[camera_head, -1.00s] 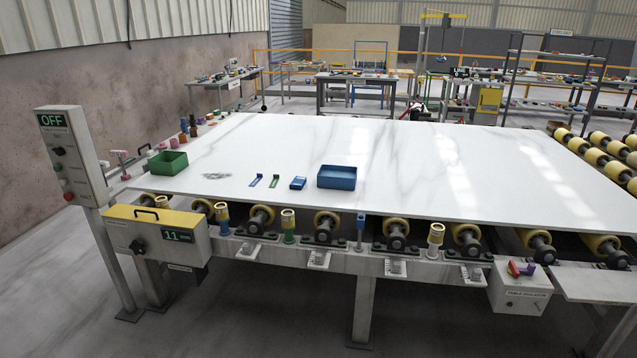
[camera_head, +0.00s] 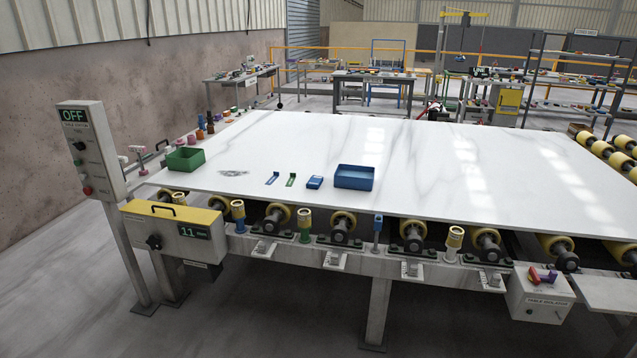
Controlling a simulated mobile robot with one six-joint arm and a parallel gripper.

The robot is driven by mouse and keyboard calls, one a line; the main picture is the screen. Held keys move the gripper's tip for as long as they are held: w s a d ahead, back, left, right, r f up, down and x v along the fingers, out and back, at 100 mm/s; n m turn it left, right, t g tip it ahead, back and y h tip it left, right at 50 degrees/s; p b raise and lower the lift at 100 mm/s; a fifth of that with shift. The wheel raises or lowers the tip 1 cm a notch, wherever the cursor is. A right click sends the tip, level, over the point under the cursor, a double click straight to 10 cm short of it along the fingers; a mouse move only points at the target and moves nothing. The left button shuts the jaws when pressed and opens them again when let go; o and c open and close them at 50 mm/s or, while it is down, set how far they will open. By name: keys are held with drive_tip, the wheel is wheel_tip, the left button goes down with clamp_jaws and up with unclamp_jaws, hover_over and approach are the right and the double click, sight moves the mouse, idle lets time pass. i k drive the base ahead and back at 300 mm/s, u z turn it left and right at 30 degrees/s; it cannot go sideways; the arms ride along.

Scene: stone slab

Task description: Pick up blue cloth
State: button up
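A small blue folded item (camera_head: 314,182), which looks like the blue cloth, lies flat on the white stone slab (camera_head: 420,185) near its front edge. It sits just left of a blue open bin (camera_head: 355,177) and right of a small green tool (camera_head: 291,180). A small blue tool (camera_head: 272,178) lies further left. My gripper and arm do not show in this view.
A green bin (camera_head: 185,159) stands at the slab's left corner, by a grey smudge (camera_head: 232,173). A control post (camera_head: 92,150) reading OFF and a yellow-topped box (camera_head: 175,230) stand at the front left. Rollers run under the slab. Its right side is clear.

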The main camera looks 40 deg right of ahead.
sight(315, 182)
drive_tip(key=u, duration=0.05)
drive_tip(key=i, duration=1)
drive_tip(key=z, duration=0.05)
